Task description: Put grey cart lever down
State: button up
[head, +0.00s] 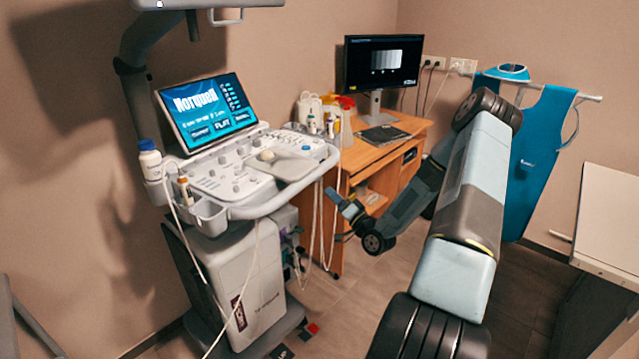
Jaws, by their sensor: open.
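The grey ultrasound cart (235,283) stands at the left, with a lit screen and a control panel on top. I cannot make out its lever for certain. Small dark and red pedal-like pieces (312,330) show on the floor by its base, one marked "UP". My gripper (338,198) is open, small in the picture, just right of the cart's panel and in front of the desk. It appears empty. Its fingertips are too small to tell whether they touch anything.
A wooden desk (385,150) with a monitor (383,62) stands behind my gripper. White cables (312,225) hang from the cart's right side near it. A blue apron (540,135) hangs at the right, near a pale table (612,215). Some floor shows between cart and arm.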

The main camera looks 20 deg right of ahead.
jog(key=x, duration=0.8)
jog(key=shift+w, duration=0.25)
jog(key=shift+r, duration=0.1)
grip_shut()
